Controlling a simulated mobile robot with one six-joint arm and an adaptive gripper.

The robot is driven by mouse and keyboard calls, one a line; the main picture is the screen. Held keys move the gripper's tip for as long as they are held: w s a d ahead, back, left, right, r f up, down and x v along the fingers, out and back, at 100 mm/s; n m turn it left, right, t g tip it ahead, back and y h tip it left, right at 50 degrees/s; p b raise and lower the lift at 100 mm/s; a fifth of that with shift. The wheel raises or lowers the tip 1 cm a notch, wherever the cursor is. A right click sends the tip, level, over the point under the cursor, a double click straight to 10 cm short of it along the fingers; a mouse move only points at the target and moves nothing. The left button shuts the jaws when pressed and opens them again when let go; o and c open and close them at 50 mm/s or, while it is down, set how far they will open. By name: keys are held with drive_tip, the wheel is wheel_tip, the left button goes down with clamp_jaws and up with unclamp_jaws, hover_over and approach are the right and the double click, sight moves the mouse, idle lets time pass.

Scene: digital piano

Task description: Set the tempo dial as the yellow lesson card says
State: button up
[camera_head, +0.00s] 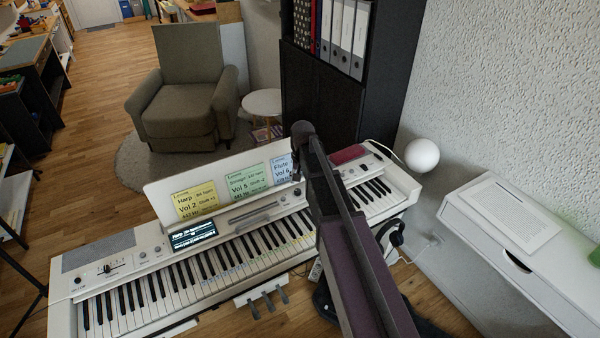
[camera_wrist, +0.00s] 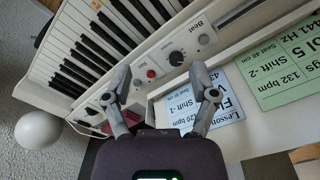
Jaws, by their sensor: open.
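The yellow lesson card (camera_head: 195,200) stands leftmost on the music rest of the white piano (camera_head: 105,266). It reads Harp, Vol 2, with a small tempo figure that looks like 84 bpm, and 443 Hz. A dark round dial (camera_wrist: 176,58) on the piano panel shows in the wrist view, close to the word Beat; its own label and setting are too small to read. My gripper (camera_wrist: 158,72) is open and empty, its fingers spread over the panel on either side below the dial. In the head view my gripper (camera_head: 302,130) hangs over the piano's right part.
A green card (camera_head: 249,180) and a blue card (camera_head: 281,169) stand beside the yellow one. A lit display (camera_head: 193,234) sits below the cards. A white ball-shaped lamp (camera_head: 422,155) stands right of the piano. A dark shelf (camera_head: 320,95) rises behind.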

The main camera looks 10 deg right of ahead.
drive_tip(key=s+f+n+b, duration=0.1)
drive_tip(key=s+f+n, duration=0.1)
drive_tip(key=s, duration=1.8)
drive_tip(key=shift+n+b, duration=0.35)
drive_tip(key=shift+n, duration=0.45)
drive_tip(key=shift+s+r, duration=0.1)
drive_tip(key=shift+s, duration=0.2)
drive_tip(key=shift+c, duration=0.2)
drive_tip(key=shift+c, duration=1)
drive_tip(key=shift+a, duration=0.1)
